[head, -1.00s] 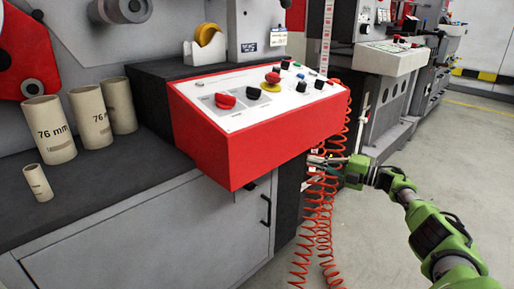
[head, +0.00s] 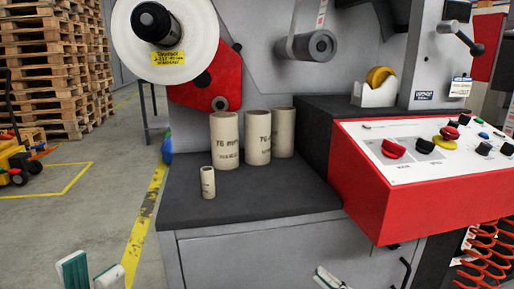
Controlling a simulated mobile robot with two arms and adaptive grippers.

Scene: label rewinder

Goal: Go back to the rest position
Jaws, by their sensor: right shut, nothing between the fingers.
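My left gripper (head: 92,273) shows at the bottom left edge, over the floor. Its two fingertips stand apart with nothing between them. My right gripper (head: 328,277) shows only by its fingertips at the bottom edge, in front of the grey cabinet (head: 280,250). It is shut and holds nothing. The rest of both arms is out of view.
Several cardboard cores (head: 257,138) stand on the dark worktop (head: 240,200). A red control box (head: 365,190) juts out at the right, with a coiled red hose (head: 485,255) below it. Wooden pallets (head: 50,65) stand far left.

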